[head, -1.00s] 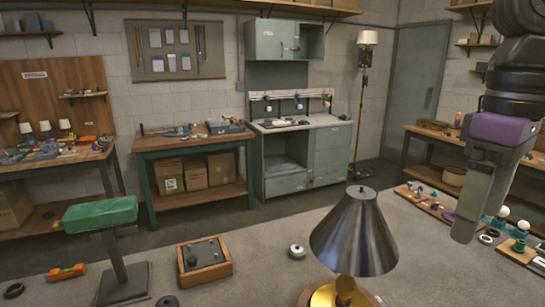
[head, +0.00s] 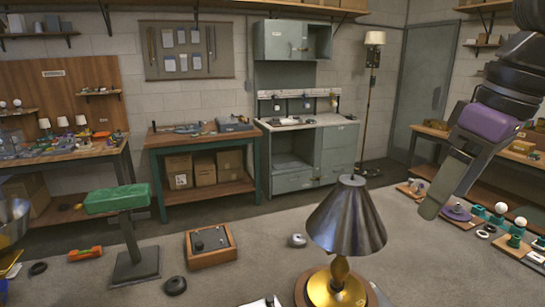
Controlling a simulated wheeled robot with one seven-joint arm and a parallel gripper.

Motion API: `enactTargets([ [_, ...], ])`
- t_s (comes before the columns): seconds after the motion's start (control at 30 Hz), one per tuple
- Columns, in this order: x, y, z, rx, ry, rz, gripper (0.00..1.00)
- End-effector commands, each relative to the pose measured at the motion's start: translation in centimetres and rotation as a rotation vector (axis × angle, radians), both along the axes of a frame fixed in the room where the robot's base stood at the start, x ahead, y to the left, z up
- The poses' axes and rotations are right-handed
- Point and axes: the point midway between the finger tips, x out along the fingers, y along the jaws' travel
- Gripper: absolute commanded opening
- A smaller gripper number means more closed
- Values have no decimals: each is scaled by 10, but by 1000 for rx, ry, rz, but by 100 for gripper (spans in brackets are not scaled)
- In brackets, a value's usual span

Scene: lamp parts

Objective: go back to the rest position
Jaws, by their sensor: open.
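A table lamp with a dark, shiny metal cone shade (head: 346,222) stands upright on the grey worktop (head: 225,285). Its rounded brass body (head: 338,280) shows below the shade, on a round base partly cut off by the lower picture edge. My gripper (head: 431,207) hangs at the right, above the worktop and apart from the lamp. It is open and points down and to the left, with nothing seen in it. I see it from the side, so the gap between its fingers is hidden.
A green padded stand (head: 117,199), a wooden box (head: 210,246) and a small white round part (head: 297,240) are on the worktop's left and middle. Boards with bulbs and small parts (head: 510,232) lie at the right, below my gripper. Benches and a grey cabinet (head: 305,160) line the walls.

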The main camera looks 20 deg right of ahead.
Motion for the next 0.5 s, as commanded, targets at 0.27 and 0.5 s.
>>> enactTargets([
  [0.27, 61, 18, 25, 75, -341, 71, 84],
  [0.5, 111, 48, 61, 217, -700, 154, 84],
])
